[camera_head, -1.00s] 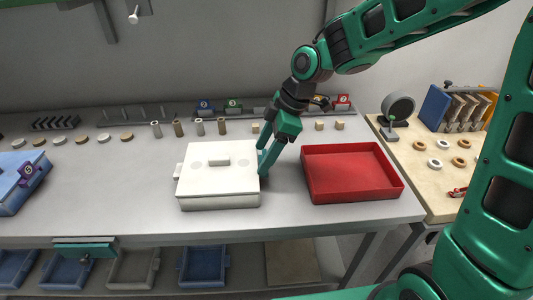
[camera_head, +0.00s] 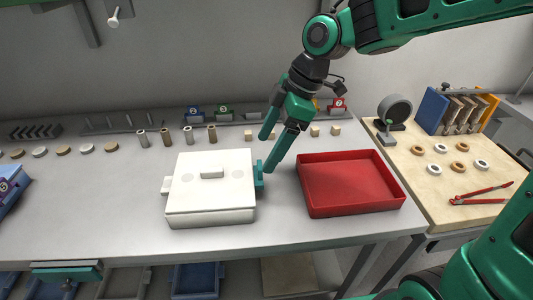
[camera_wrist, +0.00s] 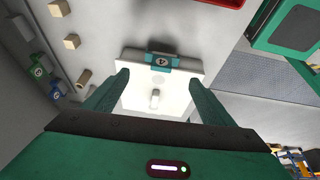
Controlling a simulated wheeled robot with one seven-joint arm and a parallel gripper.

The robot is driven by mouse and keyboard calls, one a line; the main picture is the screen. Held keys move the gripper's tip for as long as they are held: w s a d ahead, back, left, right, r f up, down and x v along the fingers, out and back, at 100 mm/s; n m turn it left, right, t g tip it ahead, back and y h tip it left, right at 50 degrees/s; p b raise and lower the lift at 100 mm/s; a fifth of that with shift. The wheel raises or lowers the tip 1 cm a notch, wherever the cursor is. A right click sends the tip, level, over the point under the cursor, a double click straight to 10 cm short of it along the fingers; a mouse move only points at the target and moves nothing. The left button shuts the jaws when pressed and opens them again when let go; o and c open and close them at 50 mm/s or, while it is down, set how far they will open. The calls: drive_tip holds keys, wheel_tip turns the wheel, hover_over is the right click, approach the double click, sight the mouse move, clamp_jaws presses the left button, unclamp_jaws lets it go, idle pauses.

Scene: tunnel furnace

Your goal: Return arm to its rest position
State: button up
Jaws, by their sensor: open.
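My gripper (camera_head: 271,150) is above the grey table, between the white lidded box and the red tray. Its two green fingers are apart with nothing between them. In the wrist view my gripper (camera_wrist: 113,84) shows both fingers spread, with the white box (camera_wrist: 133,68) beyond them. In the head view the white box (camera_head: 190,205) sits closed on the table, with a knob on its lid and a teal tag (camera_head: 259,176) on its right side. That tag shows a 4 in the wrist view (camera_wrist: 163,60). The fingers look clear of the box.
The red tray (camera_head: 350,203) stands empty to the right. Small cylinders (camera_head: 188,135), cubes (camera_head: 315,131) and discs (camera_head: 63,150) line the back. A wooden side table (camera_head: 434,180) holds rings and red pliers (camera_head: 482,195). A blue box (camera_head: 8,190) is at the left edge.

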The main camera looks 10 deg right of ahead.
drive_tip(key=shift+v, duration=0.8)
drive_tip(key=s+d+f+m+t+h, duration=0.1)
drive_tip(key=s+d+m, duration=0.1)
drive_tip(key=d+m, duration=0.5)
drive_tip(key=s+d+f+m+h, duration=0.1)
drive_tip(key=d+m+h, duration=0.15)
drive_tip(key=d, duration=0.85)
drive_tip(key=s+d+f+m+g, duration=0.1)
drive_tip(key=s+d+f+m, duration=0.2)
drive_tip(key=s+d+m, duration=1.2)
drive_tip(key=shift+s+d+f+h, duration=0.2)
drive_tip(key=shift+s+d+h, duration=0.35)
drive_tip(key=shift+s, duration=0.6)
drive_tip(key=shift+d, duration=0.1)
